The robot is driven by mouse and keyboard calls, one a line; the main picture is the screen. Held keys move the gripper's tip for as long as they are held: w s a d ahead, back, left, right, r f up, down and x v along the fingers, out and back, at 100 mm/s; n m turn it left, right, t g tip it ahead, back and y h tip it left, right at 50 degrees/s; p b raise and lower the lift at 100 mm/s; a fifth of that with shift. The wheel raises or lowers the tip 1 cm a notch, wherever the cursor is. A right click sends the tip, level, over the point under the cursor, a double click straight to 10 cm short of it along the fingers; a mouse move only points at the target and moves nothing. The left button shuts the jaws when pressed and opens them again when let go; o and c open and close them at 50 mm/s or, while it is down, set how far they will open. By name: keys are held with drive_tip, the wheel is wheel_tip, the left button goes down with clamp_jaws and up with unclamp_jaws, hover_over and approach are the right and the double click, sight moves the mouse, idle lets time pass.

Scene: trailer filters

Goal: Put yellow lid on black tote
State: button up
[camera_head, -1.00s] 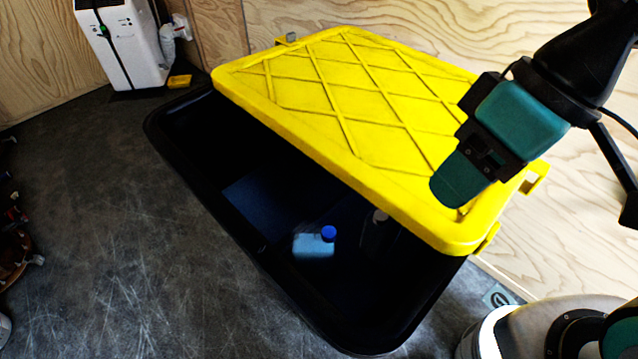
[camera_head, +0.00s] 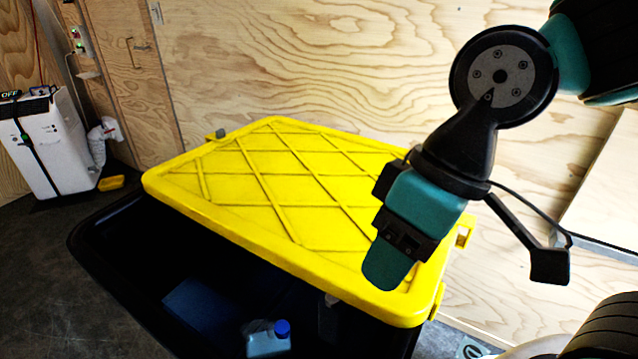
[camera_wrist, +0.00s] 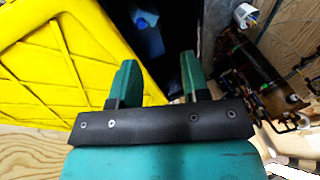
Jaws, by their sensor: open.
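The yellow lid (camera_head: 300,190) lies over the back part of the black tote (camera_head: 120,270). It is offset toward the plywood wall, so the tote's front side is uncovered. A blue-capped bottle (camera_head: 268,340) and dark blue contents show inside. My gripper (camera_head: 385,272) is by the lid's right end, its finger overlapping the lid in the head view. In the wrist view my gripper (camera_wrist: 158,72) is open with nothing between its fingers. The lid (camera_wrist: 60,50) is left of the fingers, and the dark tote interior shows beyond them. Whether a finger touches the lid is unclear.
A plywood wall (camera_head: 300,60) stands close behind the lid. A white appliance (camera_head: 45,150) stands at the far left, with a small yellow object (camera_head: 111,183) on the floor beside it. Clutter (camera_wrist: 265,75) lies at the right in the wrist view.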

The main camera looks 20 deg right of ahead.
drive_tip(key=shift+o, duration=0.5)
drive_tip(key=w+d+r+m+h+p, duration=0.2)
drive_tip(key=w+d+r+m+p, duration=0.2)
drive_tip(key=w+d+m+p, duration=0.9)
drive_tip(key=w+d+f+m+h+p, duration=0.1)
drive_tip(key=w+d+p, duration=0.1)
drive_tip(key=d, duration=0.5)
drive_tip(key=w+d+f+m+h+p, duration=0.1)
drive_tip(key=w+d+f+m+p, duration=0.1)
drive_tip(key=w+d, duration=0.3)
drive_tip(key=shift+d+f+m, duration=0.2)
drive_tip(key=shift+d+m, duration=0.1)
drive_tip(key=shift+d, duration=0.7)
drive_tip(key=shift+f, duration=0.15)
